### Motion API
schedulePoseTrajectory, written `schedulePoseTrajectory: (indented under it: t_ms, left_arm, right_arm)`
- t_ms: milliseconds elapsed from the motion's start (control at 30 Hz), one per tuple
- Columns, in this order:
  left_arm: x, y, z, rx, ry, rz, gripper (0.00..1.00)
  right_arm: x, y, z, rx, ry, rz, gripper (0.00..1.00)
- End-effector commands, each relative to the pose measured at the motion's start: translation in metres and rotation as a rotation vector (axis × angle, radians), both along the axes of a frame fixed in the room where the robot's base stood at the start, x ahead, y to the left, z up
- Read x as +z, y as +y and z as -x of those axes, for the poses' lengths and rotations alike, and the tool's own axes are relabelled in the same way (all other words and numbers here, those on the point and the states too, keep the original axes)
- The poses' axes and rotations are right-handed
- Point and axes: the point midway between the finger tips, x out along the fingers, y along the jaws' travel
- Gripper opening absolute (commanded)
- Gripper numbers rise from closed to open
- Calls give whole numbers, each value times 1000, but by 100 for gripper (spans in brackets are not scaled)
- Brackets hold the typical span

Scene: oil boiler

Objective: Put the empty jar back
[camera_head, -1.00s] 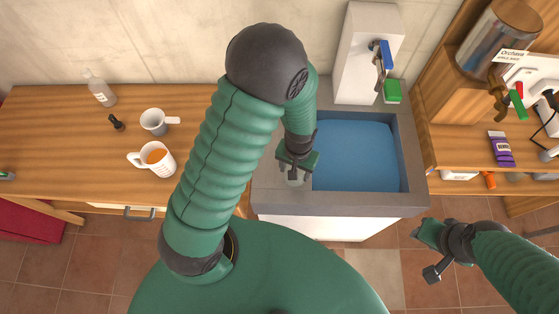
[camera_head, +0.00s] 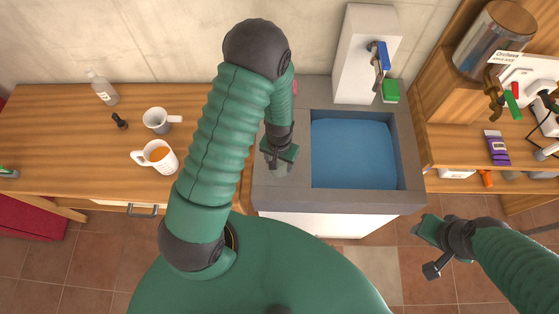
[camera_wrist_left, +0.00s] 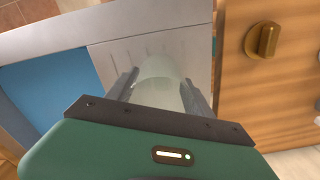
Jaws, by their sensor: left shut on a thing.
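My left gripper (camera_head: 276,164) is over the left part of the grey sink counter, just left of the basin. In the left wrist view its fingers are shut on a clear, pale, see-through jar (camera_wrist_left: 158,82). The jar looks empty. Whether its base touches the counter, I cannot tell. In the head view the jar is mostly hidden under the gripper. My right gripper (camera_head: 430,250) is open and empty, over the tiled floor at the right.
The basin (camera_head: 352,152) holds blue water. A green sponge (camera_head: 390,91) lies by the tap. Shelves stand at right.

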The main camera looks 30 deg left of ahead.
Motion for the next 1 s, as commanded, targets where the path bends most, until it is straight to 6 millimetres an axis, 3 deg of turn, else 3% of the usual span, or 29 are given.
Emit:
schedulePoseTrajectory:
  t_ms: [33, 167, 567, 1000]
  left_arm:
    - [-1, 0, 0, 0, 0, 0, 64]
    - [-1, 0, -1, 0, 0, 0, 81]
    - [8, 0, -1, 0, -3, 0, 82]
    - [109, 0, -2, 0, -5, -1, 82]
  right_arm:
    - [-1, 0, 0, 0, 0, 0, 36]
    - [-1, 0, 0, 0, 0, 0, 36]
    - [0, 0, 0, 0, 0, 0, 36]
    - [-9, 0, 0, 0, 0, 0, 36]
